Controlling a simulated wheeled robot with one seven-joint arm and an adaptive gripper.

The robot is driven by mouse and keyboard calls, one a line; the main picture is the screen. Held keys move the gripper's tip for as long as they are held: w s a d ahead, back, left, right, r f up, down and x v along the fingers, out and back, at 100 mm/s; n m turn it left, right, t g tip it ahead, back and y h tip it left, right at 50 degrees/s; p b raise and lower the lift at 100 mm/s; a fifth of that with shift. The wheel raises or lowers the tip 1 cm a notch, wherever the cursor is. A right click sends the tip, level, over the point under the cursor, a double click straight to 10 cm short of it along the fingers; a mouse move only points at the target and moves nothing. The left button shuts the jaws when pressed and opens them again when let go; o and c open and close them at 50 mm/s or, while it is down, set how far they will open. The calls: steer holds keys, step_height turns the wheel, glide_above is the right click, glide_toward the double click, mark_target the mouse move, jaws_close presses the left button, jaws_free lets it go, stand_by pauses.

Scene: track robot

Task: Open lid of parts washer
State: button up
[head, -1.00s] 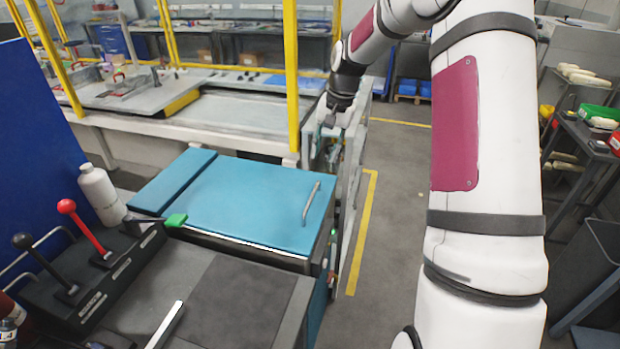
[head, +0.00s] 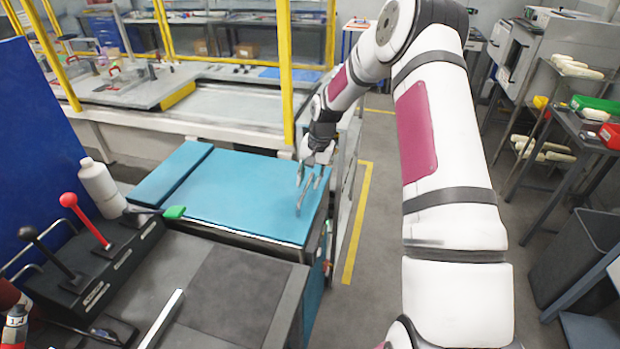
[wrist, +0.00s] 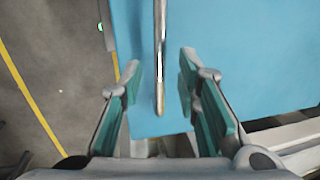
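The parts washer has a flat blue lid (head: 235,192) that lies closed, with a metal bar handle (head: 304,195) near its right edge. In the wrist view the blue lid (wrist: 240,60) fills the right side, and the handle (wrist: 160,60) runs up the middle of the picture. My gripper (head: 308,178) is over the lid's right side, at the far end of the handle. In the wrist view my gripper (wrist: 160,72) is open, with one finger on each side of the handle's near end. I see gaps between both fingers and the bar; the height between them is hard to tell.
A bench with yellow posts (head: 287,75) stands behind the washer. A control box with a red-knobbed lever (head: 85,220), a white bottle (head: 102,188) and a green object (head: 174,212) are at the left. Grey floor (head: 375,210) is clear right of the washer.

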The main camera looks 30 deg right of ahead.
jaws_close()
